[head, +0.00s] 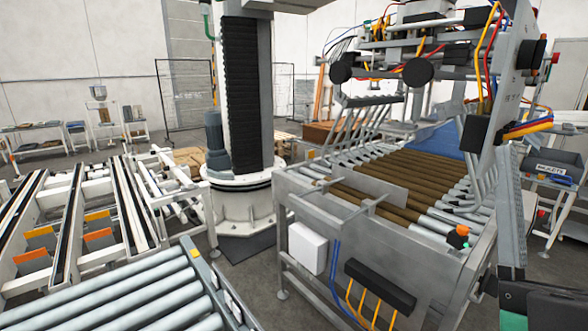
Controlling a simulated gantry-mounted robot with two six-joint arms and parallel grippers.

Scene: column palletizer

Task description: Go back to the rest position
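Neither of my grippers shows in the head view. No arm comes in from the left or reaches over the conveyors in front of me. I cannot tell from this view where my grippers are or whether they hold anything.
A roller conveyor (130,302) lies at the front left, with a chain conveyor (65,213) behind it. A thick column (245,90) stands in the middle. A fork-tined palletizer head (417,72) hangs over a roller frame (390,243) at the right. Grey floor (235,295) shows between them.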

